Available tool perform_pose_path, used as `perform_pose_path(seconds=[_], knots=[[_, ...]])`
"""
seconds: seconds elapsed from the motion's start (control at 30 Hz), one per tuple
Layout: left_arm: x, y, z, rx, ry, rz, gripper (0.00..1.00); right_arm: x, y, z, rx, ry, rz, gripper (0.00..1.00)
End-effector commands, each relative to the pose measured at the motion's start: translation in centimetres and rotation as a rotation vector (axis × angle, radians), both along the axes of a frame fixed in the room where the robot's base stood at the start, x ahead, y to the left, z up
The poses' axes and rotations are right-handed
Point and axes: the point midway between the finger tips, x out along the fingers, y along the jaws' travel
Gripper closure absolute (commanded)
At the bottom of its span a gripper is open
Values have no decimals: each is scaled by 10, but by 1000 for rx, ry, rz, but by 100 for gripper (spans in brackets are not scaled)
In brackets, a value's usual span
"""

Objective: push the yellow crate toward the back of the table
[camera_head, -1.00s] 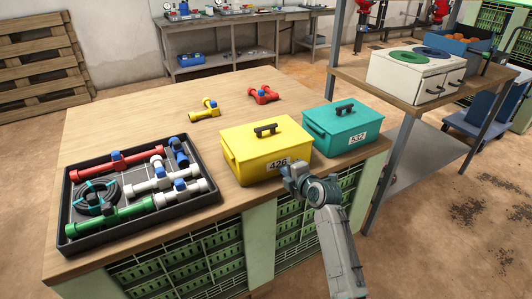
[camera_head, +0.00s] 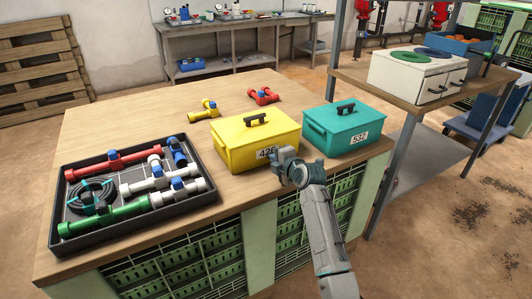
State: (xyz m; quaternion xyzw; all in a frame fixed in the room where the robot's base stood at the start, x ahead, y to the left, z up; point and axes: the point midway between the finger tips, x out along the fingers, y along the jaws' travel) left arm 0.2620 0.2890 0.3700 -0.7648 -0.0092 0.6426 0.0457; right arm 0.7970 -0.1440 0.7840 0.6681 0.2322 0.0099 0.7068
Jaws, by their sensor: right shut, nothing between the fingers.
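The yellow crate (camera_head: 243,137) is a lidded box with a black handle and a label reading about 426. It stands upright near the front edge of the wooden table (camera_head: 110,130). My right gripper (camera_head: 276,157) is shut and empty at the crate's front face, by the label's right side, covering part of it. It looks to be touching the face. My left gripper is not in view.
A teal crate (camera_head: 352,138) stands close to the right of the yellow one. A dark tray (camera_head: 88,244) of pipe fittings lies at left. Behind the crate are a yellow fitting (camera_head: 204,110) and a red fitting (camera_head: 264,96). The back left tabletop is clear.

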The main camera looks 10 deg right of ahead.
Motion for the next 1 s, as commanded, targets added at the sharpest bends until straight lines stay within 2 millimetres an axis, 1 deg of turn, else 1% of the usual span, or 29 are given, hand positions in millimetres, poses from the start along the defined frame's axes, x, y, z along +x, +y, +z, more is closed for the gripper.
perform_pose_path(seconds=[0.03,0.13,0.47,0.57,1.0], knots=[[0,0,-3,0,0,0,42,3,1,-1,0,-1,0,100],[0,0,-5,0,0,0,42,6,3,0,0,-1,0,100],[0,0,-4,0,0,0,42,7,3,0,0,0,0,100],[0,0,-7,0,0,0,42,10,4,-1,0,-1,0,100],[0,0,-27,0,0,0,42,38,14,-2,0,-1,0,100]])
